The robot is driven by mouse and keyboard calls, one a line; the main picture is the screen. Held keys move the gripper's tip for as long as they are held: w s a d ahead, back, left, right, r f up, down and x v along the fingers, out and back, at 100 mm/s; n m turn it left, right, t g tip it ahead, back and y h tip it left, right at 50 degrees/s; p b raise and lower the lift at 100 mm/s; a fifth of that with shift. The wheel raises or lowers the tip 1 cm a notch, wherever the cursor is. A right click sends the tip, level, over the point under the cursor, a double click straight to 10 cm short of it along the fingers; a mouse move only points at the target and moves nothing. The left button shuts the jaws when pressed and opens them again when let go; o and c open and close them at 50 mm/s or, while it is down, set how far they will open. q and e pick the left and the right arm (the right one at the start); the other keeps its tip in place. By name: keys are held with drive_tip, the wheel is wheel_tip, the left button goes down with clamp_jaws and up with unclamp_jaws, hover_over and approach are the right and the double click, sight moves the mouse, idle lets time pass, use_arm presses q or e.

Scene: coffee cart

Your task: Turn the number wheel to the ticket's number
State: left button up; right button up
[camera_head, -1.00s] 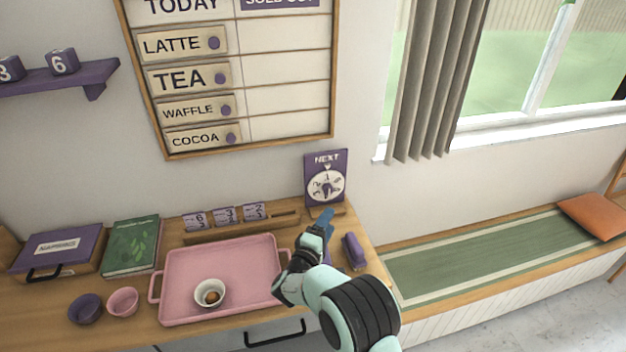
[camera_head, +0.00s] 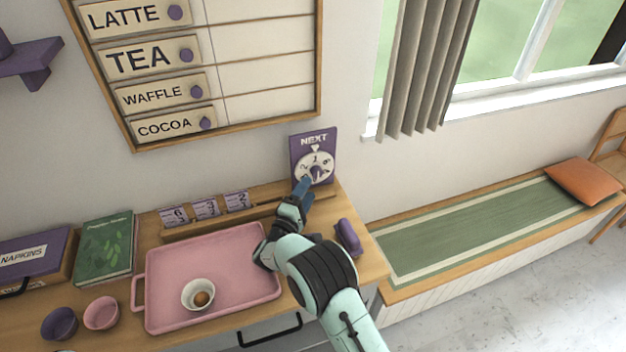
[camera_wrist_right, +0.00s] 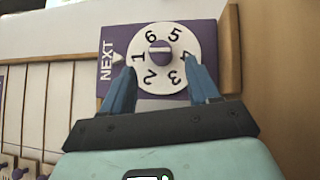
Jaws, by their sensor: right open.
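The number wheel (camera_head: 323,166) is a white dial on a purple board headed NEXT at the back right of the counter. In the right wrist view the dial (camera_wrist_right: 185,38) shows sideways, with the white pointer (camera_wrist_right: 118,57) beside the 1. Its purple centre knob (camera_wrist_right: 160,54) shows between the fingertips. My right gripper (camera_head: 303,184) is at the dial's lower part; in the wrist view its blue fingers (camera_wrist_right: 160,72) are open, one each side of the knob, with nothing clearly gripped. Tickets (camera_head: 205,208) numbered 6, 3 and 2 stand in a wooden rail to the left. My left gripper is not visible.
A pink tray (camera_head: 225,250) with a white bowl (camera_head: 198,294) lies in front of the tickets. A purple stapler-like object (camera_head: 348,236) is right of my arm. Two small bowls, a green book (camera_head: 105,247) and a napkin box (camera_head: 30,255) are at left.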

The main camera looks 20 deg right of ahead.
sight(315, 176)
drive_tip(key=x, duration=0.5)
drive_tip(key=shift+w+p, duration=0.2)
drive_tip(key=shift+p, duration=0.15)
drive_tip(key=shift+r, duration=0.1)
drive_tip(key=c, duration=1)
